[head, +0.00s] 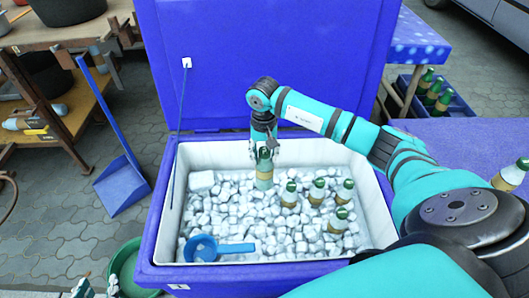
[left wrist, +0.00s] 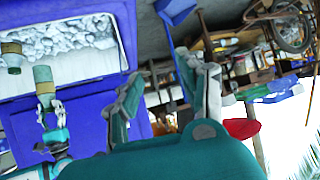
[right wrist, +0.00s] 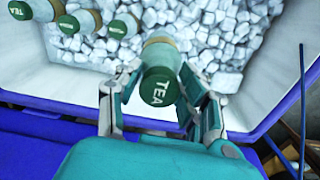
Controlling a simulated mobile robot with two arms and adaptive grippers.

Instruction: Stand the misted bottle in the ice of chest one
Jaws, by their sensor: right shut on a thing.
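A pale, frosted-looking green bottle (head: 264,171) with a tan label hangs upright over the ice (head: 235,207) in the open blue chest (head: 161,222), near its back wall. My right gripper (head: 264,150) is shut on its upper part. Its green TEA cap (right wrist: 160,87) shows between the fingers in the right wrist view. I cannot tell whether its base touches the ice. It also shows in the left wrist view (left wrist: 43,77). My left gripper (head: 97,287) is low at the left, outside the chest; its fingers stand apart and empty in the left wrist view (left wrist: 165,95). No chest number is readable.
Several bottles (head: 317,191) stand in the ice at the right. A blue scoop (head: 205,248) lies at the front left. The left-middle ice is clear. The raised lid (head: 265,60) stands behind. Another bottle (head: 511,174) is on the purple table at right. A green tub (head: 124,266) stands at the left.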

